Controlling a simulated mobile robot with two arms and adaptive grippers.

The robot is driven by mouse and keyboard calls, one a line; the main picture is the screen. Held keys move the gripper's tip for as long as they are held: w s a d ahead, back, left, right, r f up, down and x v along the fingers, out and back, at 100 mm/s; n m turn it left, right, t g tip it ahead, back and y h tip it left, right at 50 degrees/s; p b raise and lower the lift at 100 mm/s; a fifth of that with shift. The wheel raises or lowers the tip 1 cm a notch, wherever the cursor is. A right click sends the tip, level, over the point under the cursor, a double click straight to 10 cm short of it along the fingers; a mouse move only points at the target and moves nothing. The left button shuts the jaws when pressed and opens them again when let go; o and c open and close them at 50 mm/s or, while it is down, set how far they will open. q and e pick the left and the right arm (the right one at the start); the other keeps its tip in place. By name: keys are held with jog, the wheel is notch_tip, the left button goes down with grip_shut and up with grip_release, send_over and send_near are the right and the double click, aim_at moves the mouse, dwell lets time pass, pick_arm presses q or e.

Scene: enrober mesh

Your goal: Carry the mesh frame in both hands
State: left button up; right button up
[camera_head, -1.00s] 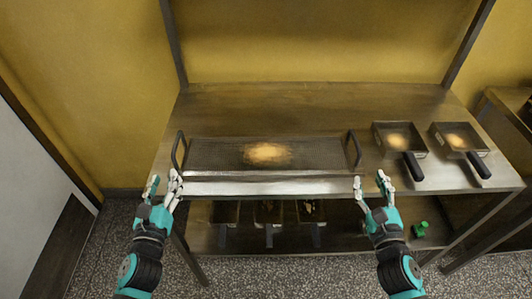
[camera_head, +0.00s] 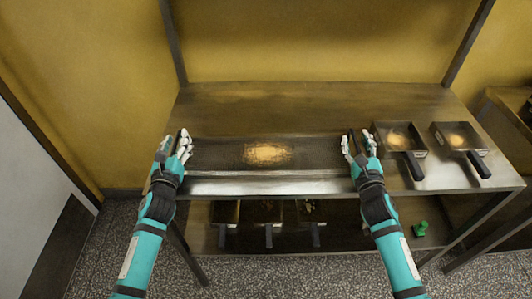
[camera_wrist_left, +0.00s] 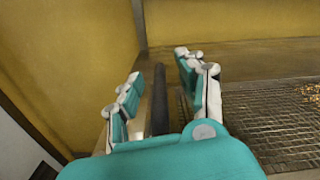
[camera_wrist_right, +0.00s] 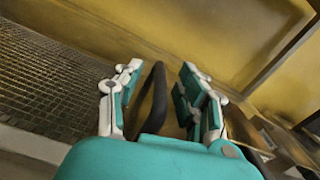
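The mesh frame (camera_head: 222,151) lies flat on the metal table, with a dark mesh and a pile of golden crumbs (camera_head: 267,153) at its middle. It has a dark loop handle at each end. My left gripper (camera_head: 176,143) is at the left handle (camera_wrist_left: 160,100), with its open fingers on both sides of it. My right gripper (camera_head: 358,145) is at the right handle (camera_wrist_right: 152,95), with its open fingers on both sides of it. Neither gripper is closed on its handle. The handles are partly hidden by the hands in the head view.
Two square pans with black handles, a nearer one (camera_head: 383,136) and a farther one (camera_head: 441,134), stand right of the frame. Several pans (camera_head: 268,222) and a green object (camera_head: 421,228) sit on the lower shelf. The table (camera_head: 300,97) is clear behind the frame.

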pick_arm(q)
grip_shut()
pick_arm(e)
grip_shut()
pick_arm(q)
jog(key=shift+r, duration=0.1)
pick_arm(e)
jog(key=shift+r, duration=0.1)
